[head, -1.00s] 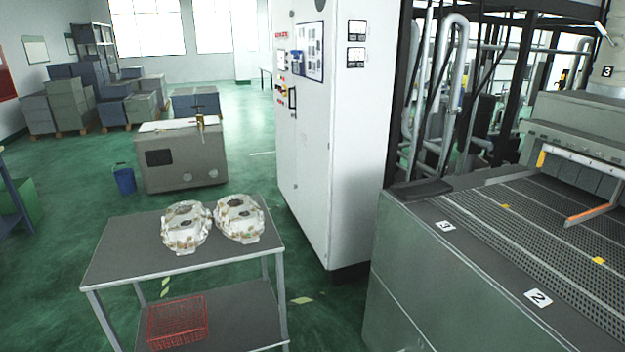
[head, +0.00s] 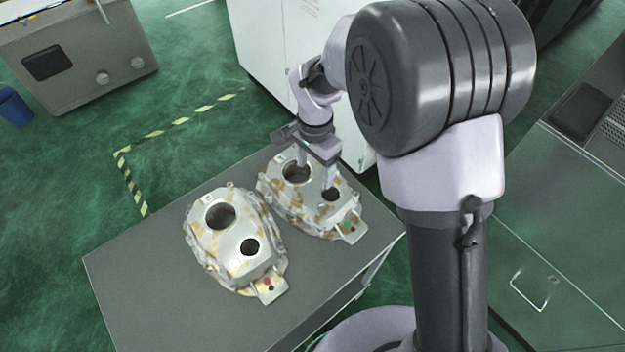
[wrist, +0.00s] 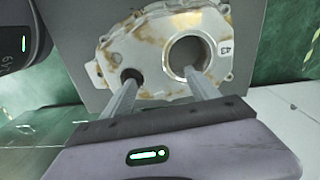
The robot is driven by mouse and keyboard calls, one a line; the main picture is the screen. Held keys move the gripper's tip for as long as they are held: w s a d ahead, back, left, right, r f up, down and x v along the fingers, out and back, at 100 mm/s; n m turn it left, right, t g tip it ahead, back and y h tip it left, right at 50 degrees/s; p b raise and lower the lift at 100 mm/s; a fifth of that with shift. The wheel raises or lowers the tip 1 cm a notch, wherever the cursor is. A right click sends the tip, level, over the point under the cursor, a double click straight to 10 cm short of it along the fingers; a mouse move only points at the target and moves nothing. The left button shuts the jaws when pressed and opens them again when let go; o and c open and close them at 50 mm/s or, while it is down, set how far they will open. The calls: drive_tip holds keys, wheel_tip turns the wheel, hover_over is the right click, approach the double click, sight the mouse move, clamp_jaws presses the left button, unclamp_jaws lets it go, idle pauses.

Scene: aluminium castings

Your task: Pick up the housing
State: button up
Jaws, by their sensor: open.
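Two cast aluminium housings with brown stains lie side by side on a grey table (head: 140,285). The nearer left housing (head: 215,250) has a large and a small dark hole and a red dot on its tab. The right housing (head: 270,190) has a green dot on its tab and also fills the top of the wrist view (wrist: 145,50), with a white number tag. My gripper (head: 315,178) is open over the right housing. In the wrist view its fingers (wrist: 160,78) are spread, one tip at the small hole, the other at the large hole's edge. Their depth is unclear.
The left housing stands close beside the right one. The table's right edge is near the right housing. A white cabinet (head: 265,50) stands behind the table, and a grey-green machine housing (head: 560,235) is to the right. The table's left part is bare.

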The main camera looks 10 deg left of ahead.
sight(318, 182)
drive_tip(key=f, duration=0.3)
drive_tip(key=shift+s+d+f+b, duration=0.1)
drive_tip(key=shift+d+f+b, duration=0.15)
drive_tip(key=shift+b, duration=0.15)
drive_tip(key=shift+s+d+f, duration=0.1)
drive_tip(key=shift+d+f, duration=0.1)
wheel_tip(318, 182, down, 5)
drive_tip(key=shift+f+b, duration=0.1)
drive_tip(key=shift+b, duration=1.15)
drive_tip(key=shift+a, duration=0.1)
drive_tip(key=shift+c, duration=0.2)
clamp_jaws()
drive_tip(key=shift+r, duration=0.2)
